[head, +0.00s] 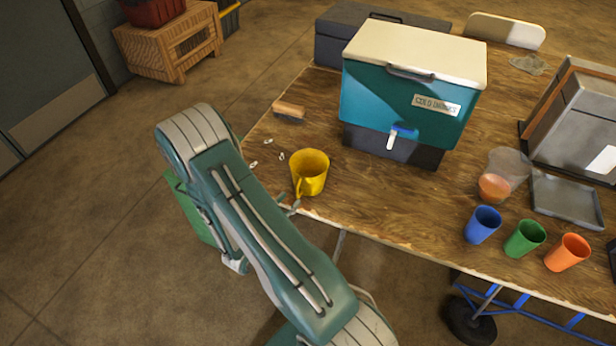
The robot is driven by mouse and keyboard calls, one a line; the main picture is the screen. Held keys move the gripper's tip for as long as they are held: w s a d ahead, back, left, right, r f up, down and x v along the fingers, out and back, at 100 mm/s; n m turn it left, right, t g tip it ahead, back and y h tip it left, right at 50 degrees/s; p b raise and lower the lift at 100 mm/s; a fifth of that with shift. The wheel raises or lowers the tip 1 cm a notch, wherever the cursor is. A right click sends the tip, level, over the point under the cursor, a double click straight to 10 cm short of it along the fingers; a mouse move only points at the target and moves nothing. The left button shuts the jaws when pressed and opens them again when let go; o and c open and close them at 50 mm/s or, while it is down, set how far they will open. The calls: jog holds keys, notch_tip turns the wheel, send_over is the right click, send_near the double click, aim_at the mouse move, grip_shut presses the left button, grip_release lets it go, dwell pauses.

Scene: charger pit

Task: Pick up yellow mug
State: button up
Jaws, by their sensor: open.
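The yellow mug (310,174) stands upright near the left front edge of the wooden table (380,220). Its opening faces up, and its handle is on the near side, toward my arm. My arm crosses the lower left of the head view and hides most of my gripper. Only small grey finger parts of my gripper (288,206) show beside the arm, just below and left of the mug's handle. The fingers are open and do not hold the mug. I cannot tell whether they touch the handle.
A teal drinks cooler (405,95) stands behind the mug to the right. A brush (289,111) lies at the left edge. Blue (483,225), green (525,239) and orange (568,252) cups stand at the right, near a metal tray (567,197). Bare tabletop lies right of the mug.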

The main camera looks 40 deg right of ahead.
aim_at(297, 188)
jog(key=x, duration=0.5)
jog(key=shift+w+a, duration=0.1)
jog(key=shift+w, duration=0.15)
grip_shut()
